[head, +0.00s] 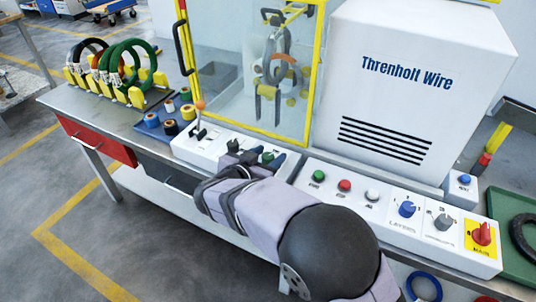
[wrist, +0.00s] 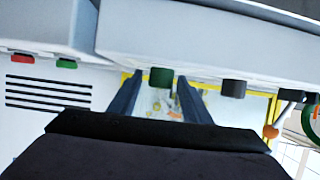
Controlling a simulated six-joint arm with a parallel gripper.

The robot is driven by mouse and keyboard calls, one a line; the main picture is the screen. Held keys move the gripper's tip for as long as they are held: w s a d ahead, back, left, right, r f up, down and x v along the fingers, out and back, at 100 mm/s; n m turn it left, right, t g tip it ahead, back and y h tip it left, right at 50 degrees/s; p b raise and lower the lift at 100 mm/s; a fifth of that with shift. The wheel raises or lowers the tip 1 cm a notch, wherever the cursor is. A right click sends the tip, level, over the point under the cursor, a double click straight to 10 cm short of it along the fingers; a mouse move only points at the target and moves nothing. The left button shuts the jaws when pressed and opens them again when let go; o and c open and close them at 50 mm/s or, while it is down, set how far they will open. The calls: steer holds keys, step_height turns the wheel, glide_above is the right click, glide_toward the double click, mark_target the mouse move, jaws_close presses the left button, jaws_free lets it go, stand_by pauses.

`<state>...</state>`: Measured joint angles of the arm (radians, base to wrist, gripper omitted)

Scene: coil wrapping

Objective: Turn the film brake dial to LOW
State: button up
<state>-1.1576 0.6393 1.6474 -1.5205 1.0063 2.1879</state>
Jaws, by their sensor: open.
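A green knob (head: 267,157) sits on the white left control panel (head: 190,149), partly hidden by my gripper. In the wrist view the green knob (wrist: 161,78) shows between my two dark fingers. My gripper (wrist: 159,79) is open, with one finger on each side of the knob; I cannot tell if they touch it. A dark knob (wrist: 233,88) stands to the right in the wrist view, outside the fingers. No label for the film brake or LOW can be read, so I cannot tell the dial's setting.
A lever with an orange knob (head: 200,105) stands on the left panel. The right panel has green, red and white buttons, a blue dial (head: 407,208), a grey dial (head: 444,221) and a red switch (head: 482,233). A yellow-framed guard (head: 181,45) rises behind.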

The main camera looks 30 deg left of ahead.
steer(key=c, duration=1)
steer(key=shift+c, duration=0.2)
